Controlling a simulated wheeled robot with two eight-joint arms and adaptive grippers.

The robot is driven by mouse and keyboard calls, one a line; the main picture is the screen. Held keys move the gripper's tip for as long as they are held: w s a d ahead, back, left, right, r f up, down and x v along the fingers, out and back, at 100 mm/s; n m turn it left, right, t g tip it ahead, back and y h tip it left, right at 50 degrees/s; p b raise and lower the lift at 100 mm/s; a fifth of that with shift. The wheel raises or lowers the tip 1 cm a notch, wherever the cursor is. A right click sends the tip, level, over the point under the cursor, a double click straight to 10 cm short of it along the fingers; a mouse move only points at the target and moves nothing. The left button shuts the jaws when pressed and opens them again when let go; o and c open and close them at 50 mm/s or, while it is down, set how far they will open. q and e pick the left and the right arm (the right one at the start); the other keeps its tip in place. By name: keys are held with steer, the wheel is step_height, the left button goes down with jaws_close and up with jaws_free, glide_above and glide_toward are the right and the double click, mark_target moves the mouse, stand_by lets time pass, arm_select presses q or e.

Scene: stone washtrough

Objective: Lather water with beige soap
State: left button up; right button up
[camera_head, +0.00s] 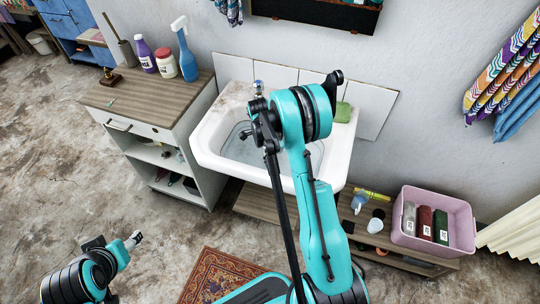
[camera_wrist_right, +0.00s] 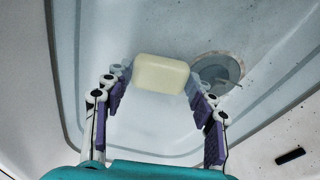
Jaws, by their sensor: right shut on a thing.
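The beige soap (camera_wrist_right: 160,73) is a rounded block in the right wrist view, held between the fingertips of my right gripper (camera_wrist_right: 158,80), low over the basin floor beside the round drain (camera_wrist_right: 217,72). The fingertips look bluish, as if seen through water. The white sink (camera_head: 206,152) stands against the wall in the head view, with water (camera_head: 240,150) showing in its basin. In that view my right arm hides the gripper and soap. My left gripper (camera_head: 133,240) is at the lower left, away from the sink; its finger opening is too small to make out.
A green block (camera_head: 343,112) lies on the sink's right rim, and a tap (camera_head: 258,88) is at the back. A wooden-topped cabinet (camera_head: 150,95) with a blue spray bottle (camera_head: 186,55) stands left. A pink bin (camera_head: 403,236) sits on the low shelf at right.

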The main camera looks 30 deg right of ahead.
steer(key=shift+s, duration=0.1)
stand_by(0.3)
steer(key=shift+s+d, duration=1)
steer(key=shift+s, duration=0.1)
steer(key=shift+w, duration=0.1)
steer(key=w+a+b, duration=0.1)
steer(key=w+a, duration=0.3)
steer(key=shift+w, duration=0.25)
steer(key=s+d, duration=0.2)
steer(key=s+d+b, duration=0.1)
steer(key=s+d, duration=0.1)
steer(key=shift+s, duration=0.35)
